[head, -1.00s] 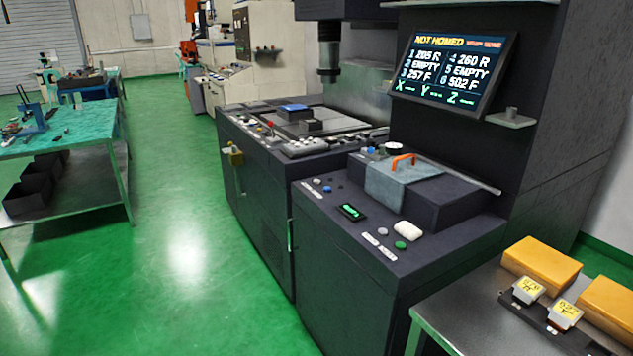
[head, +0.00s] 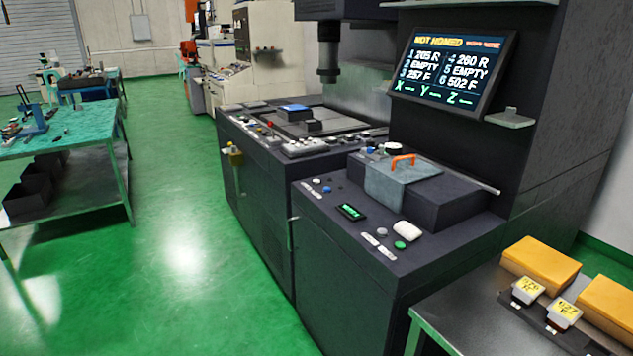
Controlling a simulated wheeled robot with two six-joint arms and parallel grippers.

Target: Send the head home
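The spark erosion machine's head (head: 328,62) is a dark cylinder hanging above the work table (head: 330,127) in the head view. The screen (head: 450,68) reads "NOT HOMED" and lists several numbered slots, with slots 2 and 5 marked "EMPTY" and X, Y, Z below. The control panel's top carries a white button (head: 382,232), a green button (head: 400,245), a small green-lit display (head: 350,211) and blue and white buttons (head: 317,184). The panel labels are too small to read. Neither of my grippers is in view.
A grey cloth (head: 392,187) with an orange handle (head: 403,161) lies over a dark box on the machine. A side table (head: 450,318) at right holds yellow boxes (head: 540,264) and small labelled blocks. A green-topped bench (head: 75,132) stands left. The green floor (head: 185,220) between is clear.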

